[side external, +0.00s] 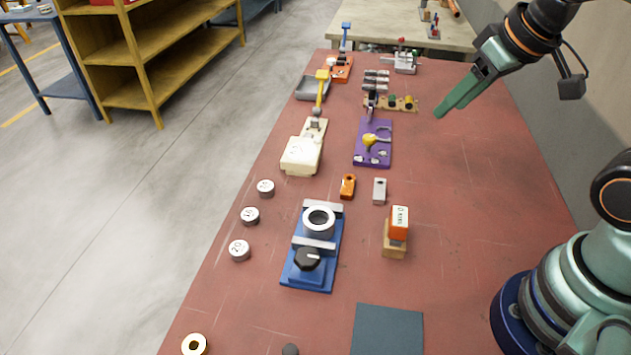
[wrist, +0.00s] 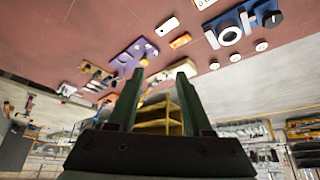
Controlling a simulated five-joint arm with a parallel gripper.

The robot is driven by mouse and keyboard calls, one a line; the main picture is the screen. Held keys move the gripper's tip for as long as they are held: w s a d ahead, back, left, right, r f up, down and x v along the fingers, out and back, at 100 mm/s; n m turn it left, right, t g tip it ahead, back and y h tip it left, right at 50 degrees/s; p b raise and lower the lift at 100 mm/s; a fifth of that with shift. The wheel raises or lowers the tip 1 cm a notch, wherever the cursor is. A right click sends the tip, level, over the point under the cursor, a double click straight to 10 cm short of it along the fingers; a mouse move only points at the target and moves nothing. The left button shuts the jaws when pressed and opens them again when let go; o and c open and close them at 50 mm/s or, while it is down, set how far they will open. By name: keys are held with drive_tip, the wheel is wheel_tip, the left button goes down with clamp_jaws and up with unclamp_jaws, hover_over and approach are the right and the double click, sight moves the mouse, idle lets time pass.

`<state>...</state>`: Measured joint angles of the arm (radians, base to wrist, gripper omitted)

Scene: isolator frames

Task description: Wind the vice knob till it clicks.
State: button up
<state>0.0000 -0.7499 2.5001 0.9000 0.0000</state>
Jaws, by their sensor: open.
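The blue vice (side external: 328,268) stands on the red bench, with a grey ring-shaped part (side external: 319,221) between its pale jaws. Its black knob (side external: 308,258) sits at the near end in the side view. In the wrist view, the vice (wrist: 228,19) is at the upper right, with the knob (wrist: 272,19) at its right end. My green gripper (side external: 441,112) is raised over the far right of the bench, well apart from the vice. Its two fingers (wrist: 160,70) stand open with nothing between them.
An orange block on a wooden base (side external: 395,246) stands right of the vice. Small orange (side external: 347,186) and grey (side external: 380,191) blocks lie behind it, and several round weights (side external: 239,250) lie left. A purple fixture (side external: 372,154) is farther back. The bench's right side is mostly clear.

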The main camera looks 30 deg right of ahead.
drive_tip(key=o, duration=0.3)
drive_tip(key=shift+o, duration=1.2)
drive_tip(key=shift+w+a, duration=0.1)
drive_tip(key=shift+a, duration=0.1)
drive_tip(key=n+g, duration=0.6)
drive_tip(key=n, duration=2.1)
hover_over(307, 255)
wheel_tip(307, 255, down, 8)
wheel_tip(307, 255, down, 12)
drive_tip(key=shift+r, duration=0.2)
clamp_jaws()
